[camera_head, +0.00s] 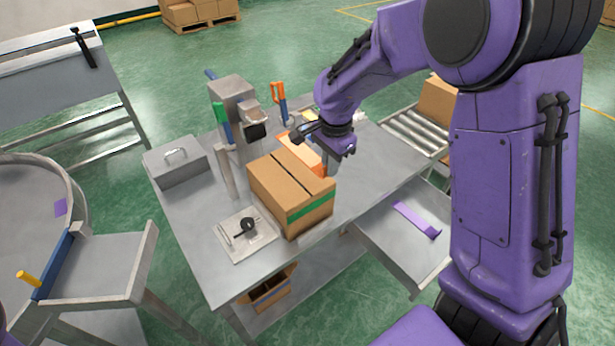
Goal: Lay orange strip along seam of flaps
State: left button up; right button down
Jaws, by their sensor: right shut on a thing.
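The cardboard box (275,195) stands closed on the grey table, with a dark seam running between its top flaps. A green band crosses its right-front face. The orange strip (302,153) is just behind the box's far edge, tilted in the picture. My right gripper (331,166) is behind the box's far right corner, pointing down, and is shut on what looks like the orange strip. Its fingertips are small and partly hidden, so the exact grip point is unclear. My left gripper is not in view.
A grey lidded case (176,162) sits at the table's left, and a plate with a black tool (244,232) in front. A side tray (385,240) holds a purple strip (416,219). The right tabletop is clear.

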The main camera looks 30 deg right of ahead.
aim_at(313, 164)
jog(key=w+f, duration=0.1)
jog(key=f, duration=0.1)
jog(key=w+a+f, duration=0.1)
jog(key=w+f, duration=0.1)
jog(key=w+f+p, duration=0.1)
jog(key=w+f, duration=0.1)
jog(key=shift+a, duration=0.4)
notch_tip(313, 164, down, 2)
jog(key=shift+s+a+f+p, duration=0.1)
jog(key=shift+f+p, duration=0.05)
jog(key=shift+p, duration=0.8)
jog(key=shift+f, duration=0.5)
jog(key=shift+f, duration=0.25)
jog(key=shift+f, duration=0.15)
